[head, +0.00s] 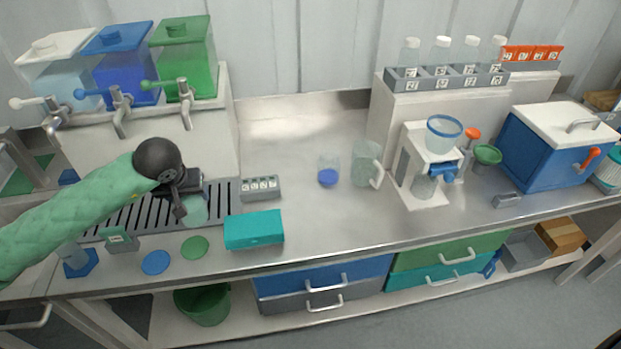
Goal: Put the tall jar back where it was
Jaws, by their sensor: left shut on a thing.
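My left gripper (183,200) is shut on a pale green, see-through jar (196,213) at the slatted drip grate, below the green dispenser's tap. The dark gripper hides much of the jar, so I cannot tell whether it touches the grate or how tall it is. A clear vessel (72,252) stands on a blue square base at the front left. A small clear jar with blue contents (328,175) and a clear handled jug (366,163) stand mid-counter. My right gripper is not in view.
A blue round mat (156,262) and a green round mat (195,247) lie bare near the front edge. A teal box (254,230) and a grey numbered block (261,188) are right of the grate (220,200). Dispensers stand behind. The counter's middle front is clear.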

